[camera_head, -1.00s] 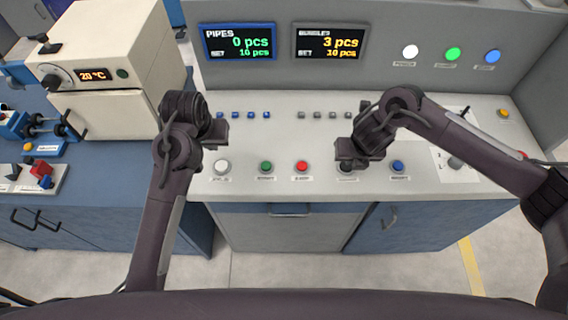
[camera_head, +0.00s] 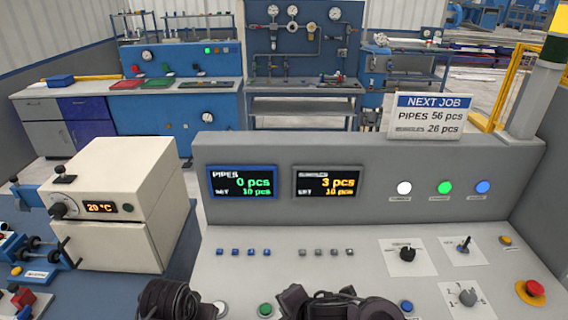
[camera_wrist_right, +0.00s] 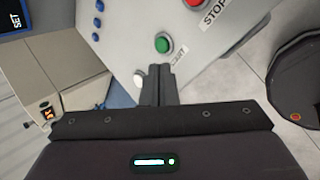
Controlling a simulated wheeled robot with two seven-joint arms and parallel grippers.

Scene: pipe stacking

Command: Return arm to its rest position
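My left arm's wrist and gripper (camera_head: 178,300) show only in part at the bottom edge of the head view, over the near side of the control console (camera_head: 380,265). Its fingers cannot be made out. My right gripper (camera_head: 335,306) is also cut off by the bottom edge there, right of the green button (camera_head: 265,310). In the right wrist view its two dark fingers (camera_wrist_right: 158,85) lie together with nothing between them. They point toward the console top, near a white button (camera_wrist_right: 139,79) and a green button (camera_wrist_right: 162,43).
Two counter screens read pipes 0 pcs (camera_head: 242,182) and 3 pcs (camera_head: 328,182), both set 10. A job sign (camera_head: 428,117) reads pipes 56, other 26. A cream oven (camera_head: 122,200) stands left. A red emergency button (camera_head: 534,289) is at right.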

